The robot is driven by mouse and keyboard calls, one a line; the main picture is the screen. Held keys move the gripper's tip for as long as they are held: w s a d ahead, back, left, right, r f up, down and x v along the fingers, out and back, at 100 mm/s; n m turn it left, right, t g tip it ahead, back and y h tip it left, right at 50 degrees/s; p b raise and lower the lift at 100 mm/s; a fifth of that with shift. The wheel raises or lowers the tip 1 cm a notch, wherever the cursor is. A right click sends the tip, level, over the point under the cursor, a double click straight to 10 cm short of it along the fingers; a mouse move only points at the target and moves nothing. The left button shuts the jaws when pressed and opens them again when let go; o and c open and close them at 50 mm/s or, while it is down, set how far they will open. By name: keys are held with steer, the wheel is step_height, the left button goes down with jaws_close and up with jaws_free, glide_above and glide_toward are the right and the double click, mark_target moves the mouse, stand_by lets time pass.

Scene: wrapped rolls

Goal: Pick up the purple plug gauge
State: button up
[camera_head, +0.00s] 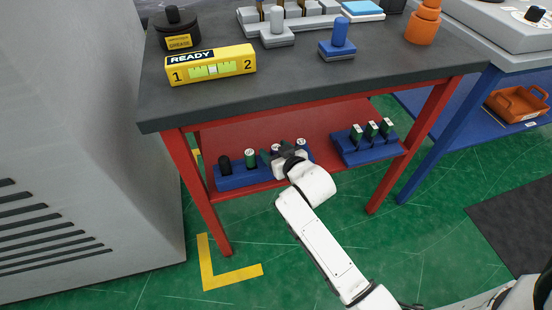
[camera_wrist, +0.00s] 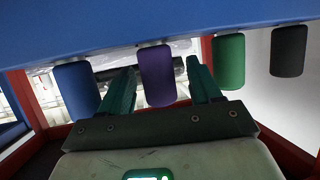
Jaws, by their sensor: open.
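The purple plug gauge (camera_wrist: 157,78) stands in the blue rack (camera_head: 232,182) on the red lower shelf. In the wrist view, which looks upside down, the rack (camera_wrist: 120,25) crosses the top and the gauge's rounded end points down. My gripper (camera_wrist: 162,68) is open, with one green finger on each side of the purple gauge; narrow gaps show, and I cannot tell whether either finger touches it. In the head view my gripper (camera_head: 280,160) is at the rack and hides most of the purple gauge.
Neighbouring gauges are close: blue (camera_wrist: 76,90), green (camera_wrist: 229,62) and black (camera_wrist: 289,50). A second blue rack (camera_head: 368,149) with green-and-white pieces stands right on the shelf (camera_head: 325,128). The dark tabletop (camera_head: 285,88) overhangs the shelf. A grey cabinet (camera_head: 85,130) is left.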

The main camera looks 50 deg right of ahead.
steer(key=shift+x, duration=0.85)
steer(key=c, duration=0.9)
steer(key=shift+c, duration=0.4)
steer(key=shift+r, duration=0.1)
